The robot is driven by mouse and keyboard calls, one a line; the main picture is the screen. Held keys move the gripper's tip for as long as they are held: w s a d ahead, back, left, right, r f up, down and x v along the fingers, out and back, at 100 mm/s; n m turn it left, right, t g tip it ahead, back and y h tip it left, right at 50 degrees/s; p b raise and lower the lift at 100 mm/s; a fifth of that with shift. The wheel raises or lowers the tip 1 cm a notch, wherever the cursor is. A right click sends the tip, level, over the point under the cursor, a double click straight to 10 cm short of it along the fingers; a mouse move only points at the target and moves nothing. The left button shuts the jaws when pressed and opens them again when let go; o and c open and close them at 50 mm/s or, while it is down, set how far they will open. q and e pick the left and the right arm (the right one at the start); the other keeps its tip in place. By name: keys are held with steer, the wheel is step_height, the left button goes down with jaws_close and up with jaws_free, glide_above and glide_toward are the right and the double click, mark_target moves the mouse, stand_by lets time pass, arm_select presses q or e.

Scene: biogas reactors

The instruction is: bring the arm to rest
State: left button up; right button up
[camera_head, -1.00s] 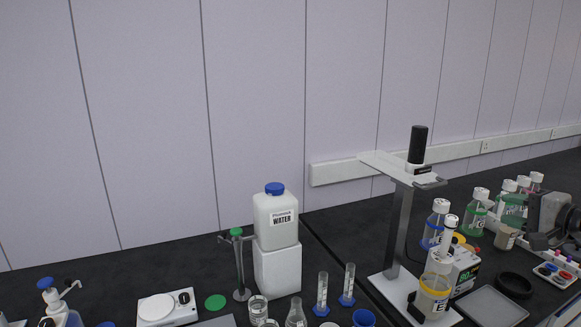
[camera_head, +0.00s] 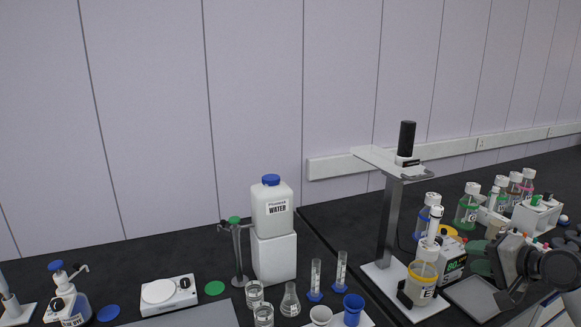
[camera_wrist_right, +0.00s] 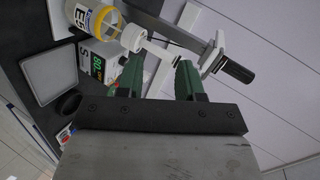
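My right gripper (camera_head: 481,259) shows at the right side of the head view, over the dark bench near the bottles and the grey tray. Its two green fingers also show in the right wrist view (camera_wrist_right: 159,80). They stand apart with nothing held between them. The wrist view shows a yellow-ringed bottle marked E5 (camera_wrist_right: 93,20) beyond the fingers; it also stands on the white stand's base in the head view (camera_head: 423,275). My left gripper is not in view.
The tall stand (camera_head: 389,225) with a black top rises left of my right gripper. A heater box (camera_head: 452,258), several capped bottles (camera_head: 467,208) and a grey tray (camera_head: 475,298) crowd around it. A water canister (camera_head: 272,210) and glassware stand mid-bench.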

steer(key=s+a+f+n+g+h, duration=0.1)
steer(key=s+a+f+n+g, duration=0.15)
steer(key=s+a+f, duration=0.6)
steer(key=s+a+f+n+g, duration=0.2)
steer(key=s+a+f+n, duration=0.25)
steer(key=f, duration=0.65)
steer(key=s+a+f+n+g+h, duration=0.2)
steer(key=s+a+n, duration=0.1)
steer(key=s, duration=0.8)
steer(key=s+a+f+n+g+h, duration=0.2)
steer(key=s+a+h, duration=0.1)
steer(key=s, duration=0.9)
step_height(320, 180, down, 27)
steer(key=g, duration=0.1)
steer(key=s+d+f+g, duration=0.1)
steer(key=s+d+f, duration=0.1)
steer(key=s+f, duration=1.3)
steer(key=shift+s+d, duration=0.35)
steer(key=shift+s, duration=0.5)
